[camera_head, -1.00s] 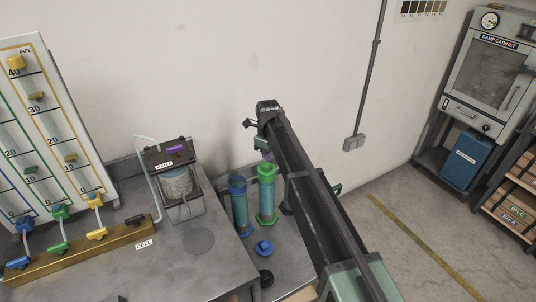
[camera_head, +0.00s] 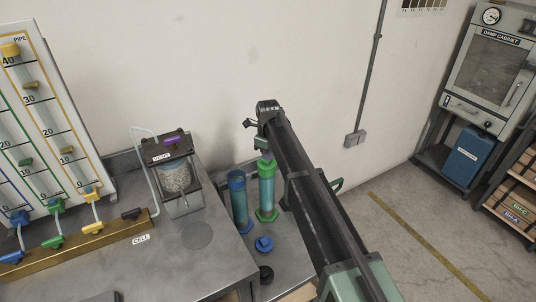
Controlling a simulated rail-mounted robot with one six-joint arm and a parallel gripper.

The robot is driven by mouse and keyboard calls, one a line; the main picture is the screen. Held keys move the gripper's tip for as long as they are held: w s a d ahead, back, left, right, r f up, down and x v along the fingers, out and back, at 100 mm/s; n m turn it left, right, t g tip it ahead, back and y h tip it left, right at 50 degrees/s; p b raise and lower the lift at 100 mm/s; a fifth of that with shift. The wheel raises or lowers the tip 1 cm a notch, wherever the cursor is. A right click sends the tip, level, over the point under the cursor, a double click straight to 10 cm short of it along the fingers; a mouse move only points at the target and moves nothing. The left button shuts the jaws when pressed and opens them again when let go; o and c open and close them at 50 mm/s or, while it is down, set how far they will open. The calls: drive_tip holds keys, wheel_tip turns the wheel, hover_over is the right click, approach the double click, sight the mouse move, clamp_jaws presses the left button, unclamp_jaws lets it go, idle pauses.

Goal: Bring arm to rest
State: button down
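My arm reaches from the lower right up to the middle of the picture, over the bench. My gripper (camera_head: 252,123) is at the far end of the arm, in front of the pale wall. Only small dark parts of it show, and I cannot tell its fingers apart or see anything held. A cylinder with green ends (camera_head: 267,190) stands upright just below the arm's end, its top partly covered. A cylinder with blue ends (camera_head: 239,200) stands left of it.
A cell with a purple-handled top (camera_head: 166,148) and a pipe panel (camera_head: 40,120) with coloured valves on a brass manifold (camera_head: 85,243) stand left on the bench (camera_head: 165,275). A blue cap (camera_head: 264,244) lies before the cylinders. Floor shows at right, before the damp cabinet (camera_head: 490,75).

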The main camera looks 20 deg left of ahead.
idle(0.3)
wheel_tip(320, 180, up, 7)
drive_tip(key=p, duration=0.7)
idle(0.4)
